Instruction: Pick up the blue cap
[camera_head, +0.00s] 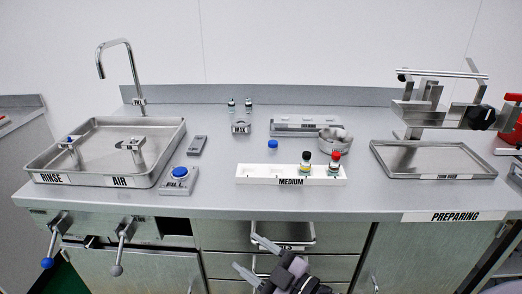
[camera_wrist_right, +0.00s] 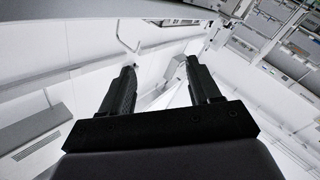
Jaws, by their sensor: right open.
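The small blue cap (camera_head: 272,145) sits on the grey counter, just behind the white rack (camera_head: 250,174) labelled MEDIUM. My right gripper (camera_head: 251,252) is low in front of the counter, below its front edge and well short of the cap. Its two fingers are apart with nothing between them. The right wrist view also shows the right gripper (camera_wrist_right: 160,85) open and empty, facing walls and ceiling; the cap is not seen there. My left gripper is not in view.
The rack holds a dark-capped bottle (camera_head: 306,162) and a red-capped bottle (camera_head: 335,164). A blue button labelled FILL (camera_head: 180,173) and a sink tray (camera_head: 90,176) are at left. An open drawer (camera_head: 283,238) lies below the counter.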

